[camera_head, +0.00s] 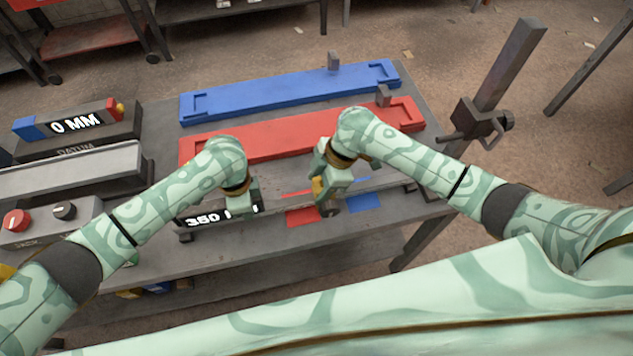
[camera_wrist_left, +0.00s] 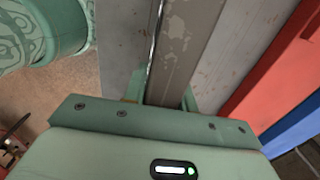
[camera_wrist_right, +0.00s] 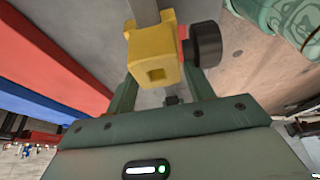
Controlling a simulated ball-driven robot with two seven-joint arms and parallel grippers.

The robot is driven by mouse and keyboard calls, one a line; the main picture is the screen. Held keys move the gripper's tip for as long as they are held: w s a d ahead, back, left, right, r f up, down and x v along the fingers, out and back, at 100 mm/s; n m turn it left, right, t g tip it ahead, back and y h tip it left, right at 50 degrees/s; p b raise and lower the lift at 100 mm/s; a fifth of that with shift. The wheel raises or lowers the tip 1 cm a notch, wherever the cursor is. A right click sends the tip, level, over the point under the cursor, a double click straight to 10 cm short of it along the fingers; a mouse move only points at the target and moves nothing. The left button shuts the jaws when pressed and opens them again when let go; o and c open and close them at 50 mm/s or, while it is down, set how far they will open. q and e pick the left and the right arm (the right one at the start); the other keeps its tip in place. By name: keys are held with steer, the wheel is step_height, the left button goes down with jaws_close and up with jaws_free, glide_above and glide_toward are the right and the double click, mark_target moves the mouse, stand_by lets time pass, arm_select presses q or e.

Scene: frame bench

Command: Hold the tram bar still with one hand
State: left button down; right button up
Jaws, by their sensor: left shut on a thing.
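The tram bar (camera_wrist_left: 190,40), a long worn grey metal bar, runs along the front of the bench. My left gripper (camera_head: 246,204) is shut on it near the dark "350" label (camera_head: 204,218). In the left wrist view the bar passes between the left fingers. My right gripper (camera_head: 325,203) is further right along the bar. Its fingers stand apart around a yellow block (camera_wrist_right: 152,62) with a black round knob (camera_wrist_right: 206,45) beside it. The block also shows in the head view (camera_head: 318,187). The fingertips are partly hidden by the grippers themselves.
A red channel (camera_head: 290,133) and a blue channel (camera_head: 290,92) lie behind the bar. A "0 MM" datum block (camera_head: 78,124) and a jack box with a red knob (camera_head: 16,220) stand at left. A clamp post (camera_head: 505,65) rises at right. Red (camera_head: 303,216) and blue (camera_head: 363,202) patches mark the front edge.

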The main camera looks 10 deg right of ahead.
arm_select(q)
steer(key=shift+d, duration=0.1)
arm_select(e)
steer(key=v, duration=1.2)
arm_select(q)
steer(key=c, duration=1)
jaws_free()
steer(key=shift+c, duration=0.2)
steer(key=shift+r, duration=0.1)
